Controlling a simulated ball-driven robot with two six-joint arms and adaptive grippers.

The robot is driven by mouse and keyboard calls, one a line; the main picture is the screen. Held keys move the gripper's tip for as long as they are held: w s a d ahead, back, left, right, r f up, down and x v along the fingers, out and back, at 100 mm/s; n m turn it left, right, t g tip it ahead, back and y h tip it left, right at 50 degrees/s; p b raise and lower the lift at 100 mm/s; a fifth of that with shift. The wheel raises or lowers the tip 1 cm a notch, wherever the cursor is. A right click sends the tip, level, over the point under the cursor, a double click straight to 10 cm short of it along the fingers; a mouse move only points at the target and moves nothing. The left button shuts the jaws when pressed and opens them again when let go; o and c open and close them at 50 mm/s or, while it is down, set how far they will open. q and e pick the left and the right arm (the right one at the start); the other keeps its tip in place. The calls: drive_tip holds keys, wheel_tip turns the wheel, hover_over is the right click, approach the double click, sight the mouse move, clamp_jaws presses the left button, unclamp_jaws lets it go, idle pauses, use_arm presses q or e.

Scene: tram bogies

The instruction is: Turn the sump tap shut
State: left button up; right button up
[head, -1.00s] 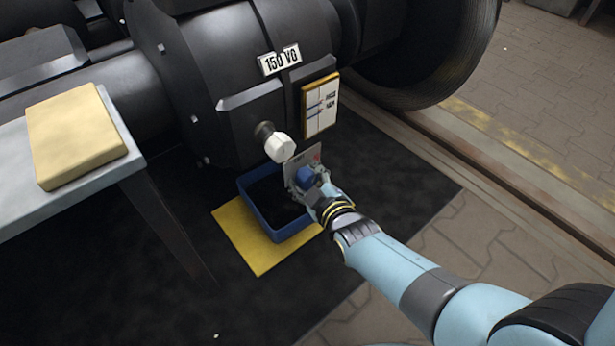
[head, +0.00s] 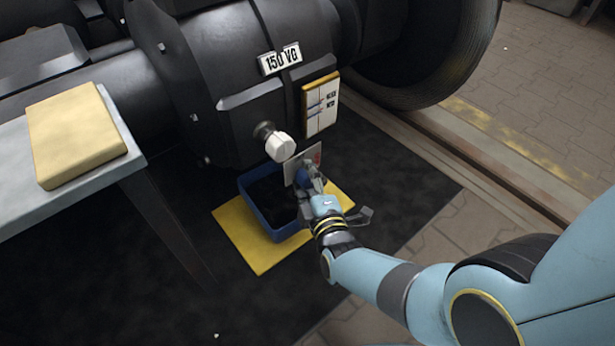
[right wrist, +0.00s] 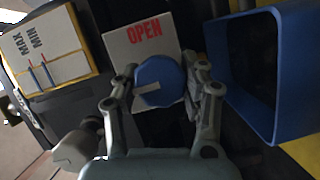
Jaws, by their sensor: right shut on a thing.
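In the right wrist view the bar points left and slightly down, away from that word. In the head view the knob (head: 304,175) is mostly hidden by my right gripper (head: 309,182). My right gripper (right wrist: 162,88) is shut on the knob, one finger on each side of it. My left gripper is not in view.
A blue tray (head: 256,212) stands on a yellow mat (head: 262,257) below the plate. A white-capped stub (head: 280,146) and a MAX/MIN gauge (head: 320,104) are close by on the dark housing. A table with a yellow block (head: 74,134) is at left.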

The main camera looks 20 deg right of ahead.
drive_tip(key=shift+s+a+f, duration=0.1)
idle(0.3)
drive_tip(key=o, duration=1.2)
